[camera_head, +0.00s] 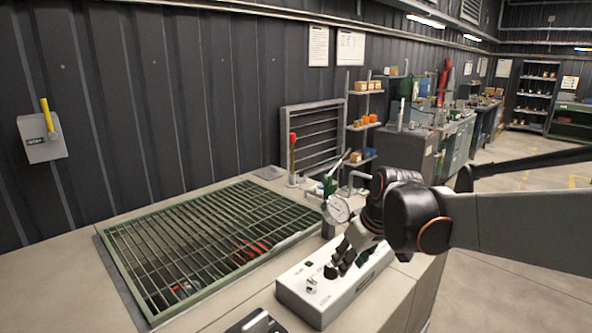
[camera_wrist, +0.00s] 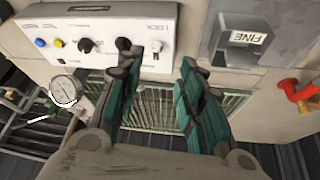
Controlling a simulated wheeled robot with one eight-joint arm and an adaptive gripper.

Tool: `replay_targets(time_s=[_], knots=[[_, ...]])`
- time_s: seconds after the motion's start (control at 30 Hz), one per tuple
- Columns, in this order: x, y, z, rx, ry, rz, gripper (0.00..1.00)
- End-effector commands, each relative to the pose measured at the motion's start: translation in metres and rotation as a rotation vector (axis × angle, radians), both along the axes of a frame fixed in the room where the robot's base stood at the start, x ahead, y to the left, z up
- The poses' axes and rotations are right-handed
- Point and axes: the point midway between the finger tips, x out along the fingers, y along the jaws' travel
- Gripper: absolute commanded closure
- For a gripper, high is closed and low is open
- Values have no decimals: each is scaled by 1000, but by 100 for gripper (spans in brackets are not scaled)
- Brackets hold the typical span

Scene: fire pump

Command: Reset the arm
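My arm reaches in from the right in the head view. My gripper (camera_head: 345,258) hangs just above the white control box (camera_head: 318,301). In the wrist view the two teal-padded fingers of my gripper (camera_wrist: 173,72) stand apart with nothing between them. One fingertip is close to a black knob (camera_wrist: 123,44) on the box; I cannot tell whether they touch.
A green-framed grate (camera_head: 150,312) lies in the counter left of the box. A round gauge (camera_head: 337,209), a red-topped lever (camera_head: 292,150) and a green-handled valve (camera_head: 329,185) stand behind the box. A box labelled FINE (camera_wrist: 243,37) is beside it. Open floor lies at the right.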

Motion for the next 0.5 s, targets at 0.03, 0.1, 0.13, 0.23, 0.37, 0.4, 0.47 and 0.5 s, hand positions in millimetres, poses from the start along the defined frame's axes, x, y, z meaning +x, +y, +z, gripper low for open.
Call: replay_targets(time_s=[0.03, 0.1, 0.13, 0.23, 0.37, 0.4, 0.47, 0.5], knots=[[-15, -4, 6, 1, -6, -27, 65], [-32, -10, 12, 4, -16, -68, 65], [-39, -13, 14, 5, -21, -85, 65], [-64, -21, 21, 9, -37, -143, 65], [-96, -32, 25, 17, -59, -218, 65], [-106, -34, 26, 20, -66, -239, 65], [-121, -39, 26, 24, -75, -272, 65], [-130, -42, 26, 27, -83, -295, 65]])
